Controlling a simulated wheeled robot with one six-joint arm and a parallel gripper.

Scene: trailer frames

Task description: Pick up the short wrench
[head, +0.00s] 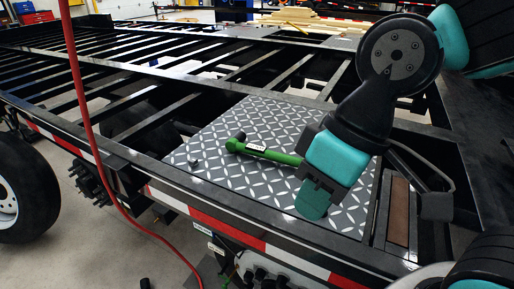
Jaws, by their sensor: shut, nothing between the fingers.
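The short wrench (268,153) is green with a dark head at its left end. It lies on a diamond-tread metal plate (235,184) set in the trailer frame. Its right end runs up to or behind my gripper (313,203), so that end is hidden. My gripper has teal and black parts and comes down from the upper right, over the right part of the plate. It is shut with nothing held. I cannot tell how high its tips are above the plate.
A small dark round piece (193,162) sits on the plate's left side. A red hose (83,110) hangs down at the left in front of the trailer's side rail. Open gaps lie between the black crossbeams (180,75) behind the plate. Wooden boards (300,20) lie farther back.

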